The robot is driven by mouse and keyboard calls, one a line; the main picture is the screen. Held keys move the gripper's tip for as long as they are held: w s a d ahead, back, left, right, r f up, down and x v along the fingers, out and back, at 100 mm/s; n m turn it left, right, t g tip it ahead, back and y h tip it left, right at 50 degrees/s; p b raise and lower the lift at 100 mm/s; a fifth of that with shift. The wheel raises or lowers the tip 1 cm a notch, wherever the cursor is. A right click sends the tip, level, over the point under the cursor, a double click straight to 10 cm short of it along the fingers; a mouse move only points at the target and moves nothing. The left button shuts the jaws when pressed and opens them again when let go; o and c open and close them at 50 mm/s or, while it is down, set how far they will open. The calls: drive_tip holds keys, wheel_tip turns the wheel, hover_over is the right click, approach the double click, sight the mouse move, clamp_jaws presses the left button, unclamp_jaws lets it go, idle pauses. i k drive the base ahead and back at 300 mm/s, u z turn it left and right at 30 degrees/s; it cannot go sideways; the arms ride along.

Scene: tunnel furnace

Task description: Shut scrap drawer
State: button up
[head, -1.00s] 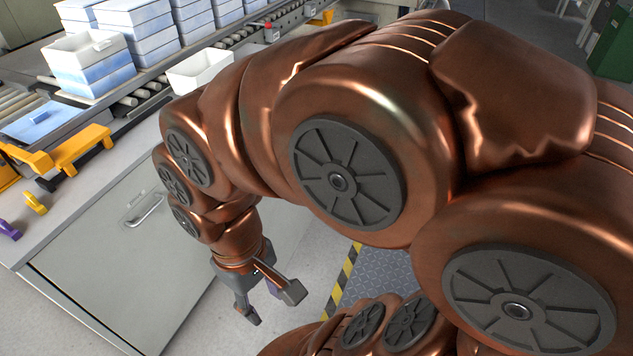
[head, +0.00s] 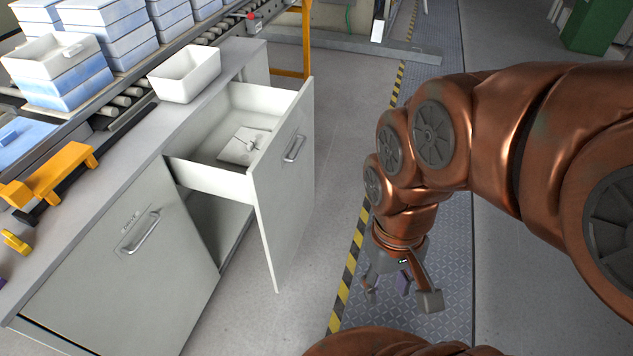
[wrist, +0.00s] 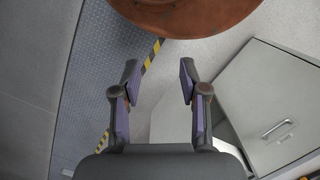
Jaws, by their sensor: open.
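The scrap drawer (head: 211,180) is pulled out of the grey cabinet, with its tall front panel (head: 282,180) standing away from it. A bar handle (head: 294,148) is on the panel's outer face. A flat pale piece with a small part on it (head: 243,146) lies inside the drawer. My gripper (head: 400,292) is open and empty, to the right of the drawer front, above the dark floor plate and apart from the drawer. The wrist view shows its spread fingers (wrist: 158,82) with nothing between them. A grey panel with a handle (wrist: 262,115) shows at the right there; I cannot tell which panel.
A closed cabinet door (head: 125,265) with a handle is left of the drawer. A white bin (head: 184,75) sits on the counter above. A yellow clamp-like tool (head: 50,175) and stacked blue-white boxes (head: 62,75) are farther left. Pale floor (head: 325,190) lies between drawer and striped edge.

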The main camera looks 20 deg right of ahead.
sight(279, 182)
drive_tip(key=u, duration=0.5)
drive_tip(key=k, duration=0.65)
drive_tip(key=u, duration=0.55)
drive_tip(key=i, duration=1.15)
drive_tip(key=z, duration=0.8)
